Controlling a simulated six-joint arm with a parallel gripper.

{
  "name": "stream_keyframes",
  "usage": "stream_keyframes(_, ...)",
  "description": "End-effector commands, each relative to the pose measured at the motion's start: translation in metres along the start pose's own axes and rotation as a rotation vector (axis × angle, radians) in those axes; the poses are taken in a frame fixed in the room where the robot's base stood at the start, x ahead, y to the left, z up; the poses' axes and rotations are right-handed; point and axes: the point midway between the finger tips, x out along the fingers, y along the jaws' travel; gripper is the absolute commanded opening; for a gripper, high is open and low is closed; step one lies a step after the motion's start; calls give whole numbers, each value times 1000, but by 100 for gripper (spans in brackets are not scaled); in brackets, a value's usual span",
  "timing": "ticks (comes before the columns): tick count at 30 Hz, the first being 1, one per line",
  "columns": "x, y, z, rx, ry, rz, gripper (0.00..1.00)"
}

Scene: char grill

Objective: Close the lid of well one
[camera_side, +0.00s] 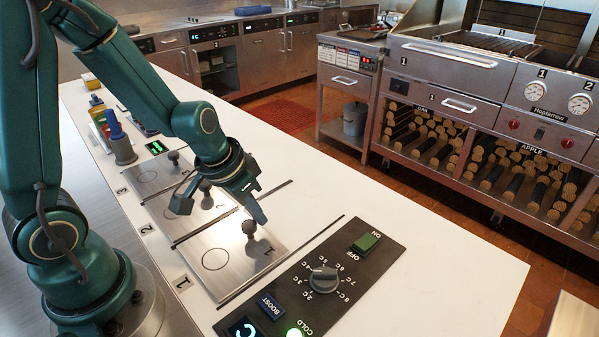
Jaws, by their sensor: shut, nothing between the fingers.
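The steel lid of well one (236,270) looks flat on the white counter, with an engraved ring and a "1" on it. Its dark knob (249,229) stands upright near the far edge and casts a shadow. I cannot tell whether the lid covers its well fully. My gripper (259,213) is shut and empty. Its tip is just above and right of the knob in the picture; I cannot tell whether they touch. The lid of well two (180,217) and the lid of well three (140,186) lie behind it, each with a knob; my gripper partly hides the lid of well two.
A control panel (365,270) with a dial and a green switch lies in front of the lids. A blue-topped grey bottle (121,145) and small colored containers stand at the back left. The counter's right side (420,235) is clear. A char grill (480,70) stands beyond.

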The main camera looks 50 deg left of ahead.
Motion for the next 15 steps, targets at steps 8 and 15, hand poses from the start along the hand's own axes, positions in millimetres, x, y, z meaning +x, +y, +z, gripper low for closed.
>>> stream_keyframes(8, 5, 2, -4, 4, -19, 8, 0)
stream_keyframes(15, 12, 1, -29, 1, -7, 2, 0)
